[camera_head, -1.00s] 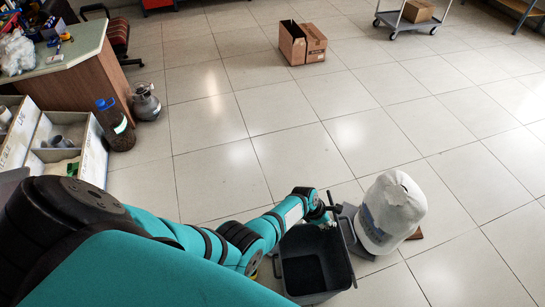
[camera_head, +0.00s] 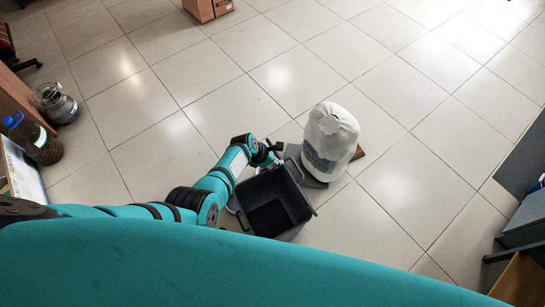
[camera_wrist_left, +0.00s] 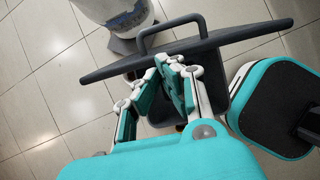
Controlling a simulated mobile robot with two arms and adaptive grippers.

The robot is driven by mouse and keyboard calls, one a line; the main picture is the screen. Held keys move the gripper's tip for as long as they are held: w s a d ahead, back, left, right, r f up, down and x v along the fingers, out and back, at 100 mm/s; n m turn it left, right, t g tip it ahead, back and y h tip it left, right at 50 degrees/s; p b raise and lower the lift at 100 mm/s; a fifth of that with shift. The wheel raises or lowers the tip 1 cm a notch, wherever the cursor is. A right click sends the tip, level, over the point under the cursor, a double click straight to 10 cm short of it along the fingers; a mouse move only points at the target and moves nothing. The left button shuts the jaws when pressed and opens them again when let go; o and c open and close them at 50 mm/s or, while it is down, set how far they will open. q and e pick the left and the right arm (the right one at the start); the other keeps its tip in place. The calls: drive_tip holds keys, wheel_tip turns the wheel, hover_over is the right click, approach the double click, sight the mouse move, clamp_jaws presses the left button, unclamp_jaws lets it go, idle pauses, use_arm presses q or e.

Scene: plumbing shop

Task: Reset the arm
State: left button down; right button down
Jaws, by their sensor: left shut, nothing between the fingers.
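My left arm reaches in from the left in the head view, and its left gripper (camera_head: 274,158) is shut and empty. The gripper is by the far edge of a dark grey bin (camera_head: 298,203), which stands open on the floor. My right gripper is not in view.
A white bag-covered object (camera_head: 331,138) stands just right of the gripper. A blue-capped bottle (camera_head: 38,143) and a metal jug (camera_head: 57,104) are at the left. A cardboard box (camera_head: 207,8) is at the top. Dark furniture (camera_head: 525,215) is at the right edge. Tiled floor beyond is clear.

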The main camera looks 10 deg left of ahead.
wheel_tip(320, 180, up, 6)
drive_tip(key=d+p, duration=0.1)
drive_tip(key=p, duration=0.4)
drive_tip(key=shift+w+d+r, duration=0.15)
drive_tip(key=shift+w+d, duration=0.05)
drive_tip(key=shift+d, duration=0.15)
